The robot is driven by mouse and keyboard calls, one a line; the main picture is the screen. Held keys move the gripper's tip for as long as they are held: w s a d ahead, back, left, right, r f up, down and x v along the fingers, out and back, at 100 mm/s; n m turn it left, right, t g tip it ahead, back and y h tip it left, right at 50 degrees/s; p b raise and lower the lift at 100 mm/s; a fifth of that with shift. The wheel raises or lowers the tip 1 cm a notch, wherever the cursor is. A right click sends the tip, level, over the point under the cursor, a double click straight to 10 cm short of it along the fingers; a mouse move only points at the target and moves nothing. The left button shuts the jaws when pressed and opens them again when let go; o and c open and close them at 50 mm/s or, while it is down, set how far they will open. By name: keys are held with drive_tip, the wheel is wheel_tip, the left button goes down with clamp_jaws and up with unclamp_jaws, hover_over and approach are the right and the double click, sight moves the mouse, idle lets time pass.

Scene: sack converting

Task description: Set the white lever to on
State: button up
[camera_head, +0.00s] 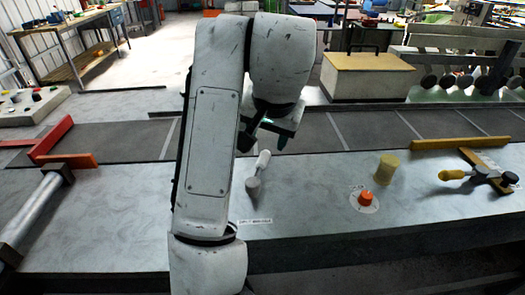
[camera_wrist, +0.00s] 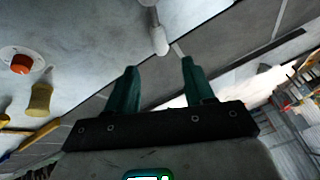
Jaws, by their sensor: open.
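The white lever (camera_head: 262,162) stands tilted on a small grey base on the metal bench, just in front of the belt. A small printed label lies on the bench in front of it, too small to read. In the wrist view the lever's white handle (camera_wrist: 159,41) lies just beyond the gap between my fingertips. My gripper (camera_head: 268,137) is above and slightly behind the lever in the head view, partly hidden by my arm. In the wrist view my gripper (camera_wrist: 158,67) has its two green fingers apart and nothing between them.
An orange button (camera_head: 366,197) and a yellow cylinder (camera_head: 387,167) stand right of the lever. A yellow-handled clamp (camera_head: 480,172) is farther right. A grey belt (camera_head: 350,130) runs behind, with a yellow-lidded box (camera_head: 367,77) beyond. Red guides (camera_head: 60,145) are at left.

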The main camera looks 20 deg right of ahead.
sight(264, 158)
drive_tip(key=b+x, duration=0.1)
drive_tip(key=x, duration=0.9)
clamp_jaws()
idle(0.5)
